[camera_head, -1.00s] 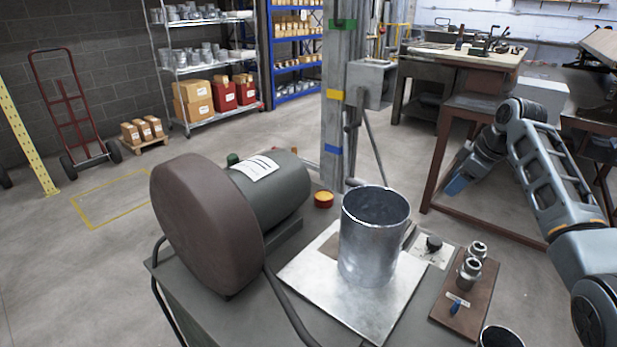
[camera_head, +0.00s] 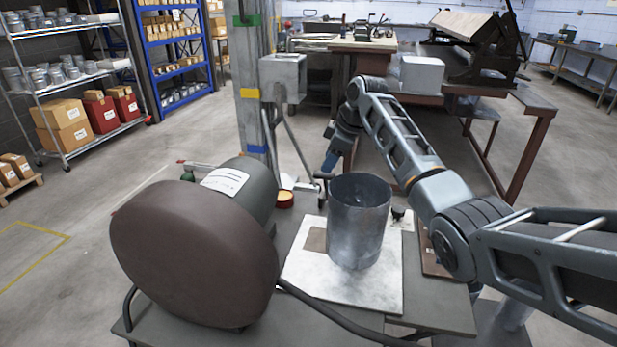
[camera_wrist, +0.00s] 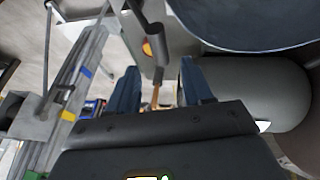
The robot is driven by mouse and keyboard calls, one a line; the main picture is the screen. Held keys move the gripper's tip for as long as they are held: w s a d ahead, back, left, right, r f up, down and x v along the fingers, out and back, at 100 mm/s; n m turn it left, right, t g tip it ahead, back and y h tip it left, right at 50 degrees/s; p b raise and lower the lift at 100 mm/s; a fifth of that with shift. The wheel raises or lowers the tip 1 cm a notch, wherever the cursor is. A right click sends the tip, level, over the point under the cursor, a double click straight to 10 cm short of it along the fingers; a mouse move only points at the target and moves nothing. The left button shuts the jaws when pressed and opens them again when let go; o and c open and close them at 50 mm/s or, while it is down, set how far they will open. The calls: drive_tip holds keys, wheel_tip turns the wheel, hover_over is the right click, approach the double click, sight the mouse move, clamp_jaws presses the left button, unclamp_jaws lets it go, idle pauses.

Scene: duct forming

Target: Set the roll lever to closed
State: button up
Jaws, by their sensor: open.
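A dark lever handle (camera_head: 323,176), which I take to be the roll lever, stands just left of the metal duct cylinder (camera_head: 358,225). In the wrist view a dark lever with a cylindrical grip (camera_wrist: 155,44) hangs ahead of my fingertips, roughly in line with the gap between them. My gripper (camera_head: 330,162) is above and behind the cylinder, close to the handle in the picture. In the wrist view my gripper (camera_wrist: 157,78) is open, with two blue fingers apart and nothing clearly held. I cannot tell whether it touches the lever. The lever's base is hidden.
A brown-ended grey drum (camera_head: 195,255) stands left of the cylinder on the bench. A post (camera_head: 250,110) with green, yellow and blue bands rises behind, with a grey box (camera_head: 284,78) on it. An orange-topped puck (camera_head: 285,198) lies near its foot. Open floor is at left.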

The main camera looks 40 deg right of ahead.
sight(321, 176)
drive_tip(key=shift+x, duration=3.85)
clamp_jaws()
